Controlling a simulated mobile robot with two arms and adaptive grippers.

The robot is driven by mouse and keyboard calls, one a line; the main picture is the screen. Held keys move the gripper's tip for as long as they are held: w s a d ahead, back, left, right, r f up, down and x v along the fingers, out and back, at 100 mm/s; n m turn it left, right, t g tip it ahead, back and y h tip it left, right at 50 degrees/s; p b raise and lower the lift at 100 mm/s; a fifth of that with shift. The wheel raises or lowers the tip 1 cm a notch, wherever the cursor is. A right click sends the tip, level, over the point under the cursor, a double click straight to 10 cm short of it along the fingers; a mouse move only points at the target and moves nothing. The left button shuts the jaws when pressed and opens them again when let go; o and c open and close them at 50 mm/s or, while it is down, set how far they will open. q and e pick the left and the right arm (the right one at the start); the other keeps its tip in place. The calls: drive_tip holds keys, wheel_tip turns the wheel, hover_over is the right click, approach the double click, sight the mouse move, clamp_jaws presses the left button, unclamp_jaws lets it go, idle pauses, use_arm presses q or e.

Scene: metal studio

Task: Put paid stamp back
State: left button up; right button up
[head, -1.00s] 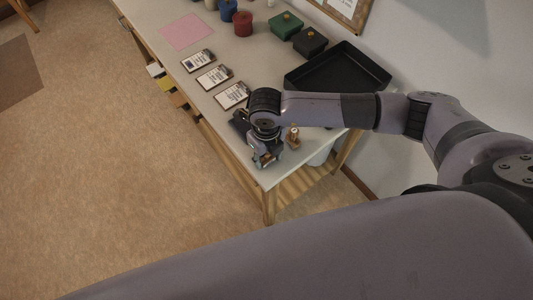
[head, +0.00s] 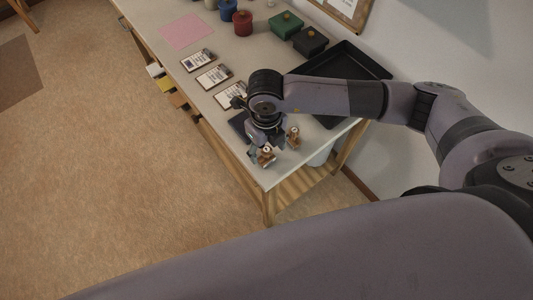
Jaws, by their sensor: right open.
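Two small wooden stamps stand near the front corner of the table. One stamp (head: 267,157) is at the fingertips of my right gripper (head: 261,150), close to the table's edge. The other stamp (head: 293,138) stands upright just to the right, apart from the gripper. I cannot read which of them is the paid stamp. My right gripper is open and points down over the nearer stamp, partly hiding it. A dark flat pad (head: 239,121) lies just left of the gripper, partly covered by it. My left gripper is not in view.
Three printed cards lie in a row: a far card (head: 197,60), a middle card (head: 214,77) and a near card (head: 232,95). A black tray (head: 352,61) lies under my right forearm. A red jar (head: 242,23), green box (head: 286,26) and pink sheet (head: 187,32) stand farther back.

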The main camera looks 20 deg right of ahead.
sight(266, 149)
wheel_tip(266, 149, up, 8)
drive_tip(key=shift+f+b, duration=0.2)
drive_tip(key=shift+b, duration=0.4)
